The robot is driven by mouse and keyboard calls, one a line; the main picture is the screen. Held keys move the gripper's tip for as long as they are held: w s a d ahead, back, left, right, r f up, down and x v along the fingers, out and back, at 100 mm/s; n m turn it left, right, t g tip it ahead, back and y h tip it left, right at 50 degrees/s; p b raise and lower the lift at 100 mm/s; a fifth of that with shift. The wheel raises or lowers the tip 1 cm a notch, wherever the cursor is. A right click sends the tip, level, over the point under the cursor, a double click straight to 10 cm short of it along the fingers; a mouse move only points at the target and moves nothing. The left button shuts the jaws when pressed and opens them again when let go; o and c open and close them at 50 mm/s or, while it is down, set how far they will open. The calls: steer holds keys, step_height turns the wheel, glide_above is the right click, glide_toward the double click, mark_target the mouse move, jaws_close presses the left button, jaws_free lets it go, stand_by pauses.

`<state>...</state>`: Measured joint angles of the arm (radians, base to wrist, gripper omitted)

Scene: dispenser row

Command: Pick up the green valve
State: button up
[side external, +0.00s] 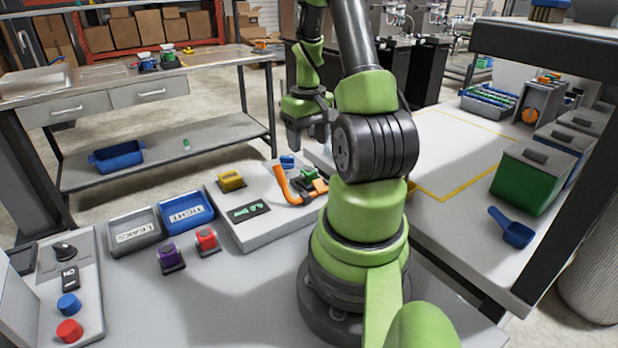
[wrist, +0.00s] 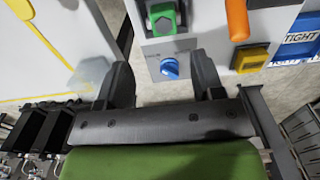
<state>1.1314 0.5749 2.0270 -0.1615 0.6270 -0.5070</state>
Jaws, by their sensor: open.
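The green valve (side external: 309,175) sits on the grey test station beside a curved orange part, below my gripper in the side view. In the wrist view the green valve (wrist: 163,18) is at the top edge, seated in a dark holder on the grey panel. My gripper (side external: 309,135) is open and above the station. In the wrist view its two dark fingers (wrist: 163,72) are spread, with nothing held between them. The green valve lies beyond the fingertips, apart from them. A blue knob (wrist: 170,68) shows between the fingers, on the panel's front face.
A purple valve (side external: 171,257), a red valve (side external: 207,241), the LEAKS tray (side external: 135,232) and TIGHT tray (side external: 186,211) stand left. A green bin (side external: 530,180) and blue scoop (side external: 513,228) stand right.

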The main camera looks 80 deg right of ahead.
mark_target(306, 168)
steer(key=f, duration=0.7)
steer(key=shift+w+a+f, duration=0.15)
steer(key=shift+a+f, duration=0.05)
steer(key=shift+a, duration=0.15)
steer(key=c, duration=0.8)
